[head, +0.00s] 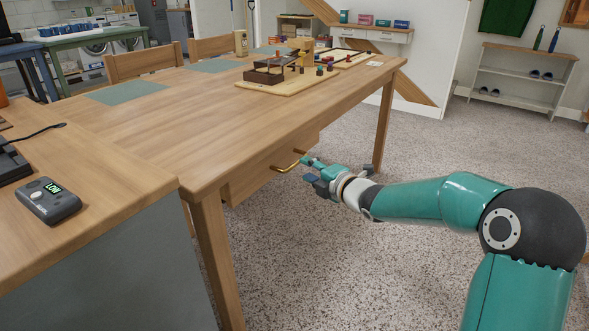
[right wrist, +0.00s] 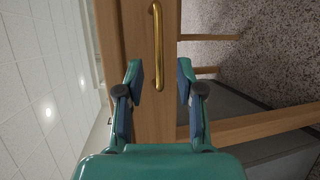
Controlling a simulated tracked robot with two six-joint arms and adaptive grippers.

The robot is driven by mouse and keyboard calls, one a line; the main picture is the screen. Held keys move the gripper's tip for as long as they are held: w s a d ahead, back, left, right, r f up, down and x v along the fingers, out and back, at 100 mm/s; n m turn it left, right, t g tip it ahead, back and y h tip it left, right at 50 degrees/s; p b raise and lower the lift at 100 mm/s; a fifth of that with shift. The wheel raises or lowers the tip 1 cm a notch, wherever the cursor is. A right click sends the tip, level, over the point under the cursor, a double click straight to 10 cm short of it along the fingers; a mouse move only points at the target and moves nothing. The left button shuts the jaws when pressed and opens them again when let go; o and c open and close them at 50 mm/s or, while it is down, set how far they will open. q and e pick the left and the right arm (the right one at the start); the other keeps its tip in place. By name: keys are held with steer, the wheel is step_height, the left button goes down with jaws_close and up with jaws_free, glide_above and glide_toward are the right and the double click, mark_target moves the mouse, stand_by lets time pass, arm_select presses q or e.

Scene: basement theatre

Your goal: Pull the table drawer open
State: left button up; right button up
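The wooden table (head: 190,112) has a drawer (head: 250,172) under its top, and the drawer front looks flush with the table. A brass bar handle (head: 287,164) is on the drawer front. My right gripper (head: 308,170) is just in front of the handle. In the right wrist view the handle (right wrist: 157,45) stands upright in the picture, ahead of the gap between the fingers of my right gripper (right wrist: 160,82). The fingers are apart with nothing between them; contact with the handle is not evident. My left gripper is not in view.
A board with small blocks (head: 290,80) sits on the tabletop. A wooden counter (head: 75,200) with a grey device (head: 48,201) stands at the near left. A table leg (head: 384,125) is beyond my right gripper. The speckled floor (head: 290,240) in front of the drawer is clear.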

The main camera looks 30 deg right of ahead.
mark_target(297, 162)
steer(key=w, duration=0.3)
steer(key=w+f, duration=0.1)
steer(key=w, duration=0.2)
steer(key=shift+s, duration=0.1)
jaws_close()
steer(key=shift+f, duration=0.1)
